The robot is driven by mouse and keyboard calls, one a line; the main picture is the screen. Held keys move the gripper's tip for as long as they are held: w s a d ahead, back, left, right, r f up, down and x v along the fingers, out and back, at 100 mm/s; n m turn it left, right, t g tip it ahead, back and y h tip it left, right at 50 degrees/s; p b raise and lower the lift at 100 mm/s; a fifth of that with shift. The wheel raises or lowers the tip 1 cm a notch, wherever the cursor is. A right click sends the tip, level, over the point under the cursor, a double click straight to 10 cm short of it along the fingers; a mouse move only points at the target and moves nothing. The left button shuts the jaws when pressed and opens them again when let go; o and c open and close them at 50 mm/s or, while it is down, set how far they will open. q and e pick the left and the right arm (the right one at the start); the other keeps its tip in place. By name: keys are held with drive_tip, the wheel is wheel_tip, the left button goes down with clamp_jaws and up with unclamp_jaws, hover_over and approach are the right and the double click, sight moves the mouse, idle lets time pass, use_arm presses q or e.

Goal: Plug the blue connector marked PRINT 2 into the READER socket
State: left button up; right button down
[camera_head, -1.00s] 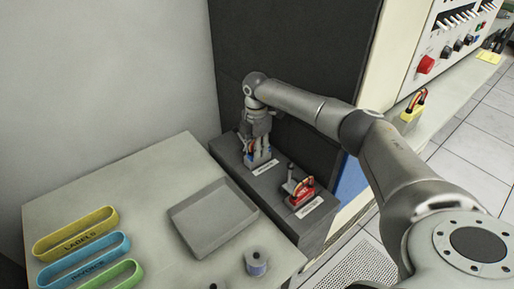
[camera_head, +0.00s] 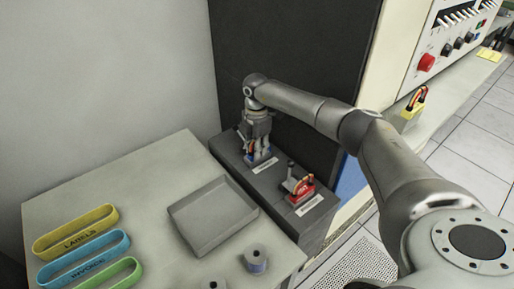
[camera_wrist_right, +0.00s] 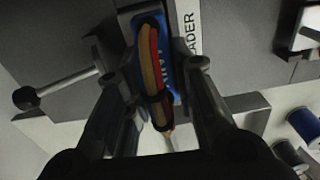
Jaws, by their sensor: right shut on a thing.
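My right gripper (camera_head: 258,152) points down over the dark ledge and is shut on the blue connector (camera_wrist_right: 172,76). In the right wrist view the connector lies between the two fingers, with red and yellow-orange wires looping over it. Its white lettering is only partly visible. It is at the socket beside a white label (camera_wrist_right: 193,27) reading "ADER", the rest cut off. In the head view a little blue shows at the fingertips. I cannot tell whether it is fully seated. My left gripper is out of view.
A red connector (camera_head: 301,190) stands at a second labelled spot on the ledge. A rod with a round knob (camera_wrist_right: 26,97) is beside the blue connector. A yellow connector (camera_head: 411,114) is on the right counter. A grey tray (camera_head: 196,250) and spools (camera_head: 256,261) are on the table.

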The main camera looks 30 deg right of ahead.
drive_tip(key=shift+f, duration=0.25)
drive_tip(key=c, duration=1.1)
unclamp_jaws()
drive_tip(key=shift+c, duration=0.2)
drive_tip(key=shift+r, duration=0.15)
wheel_tip(320, 180, up, 12)
drive_tip(key=shift+f, duration=0.15)
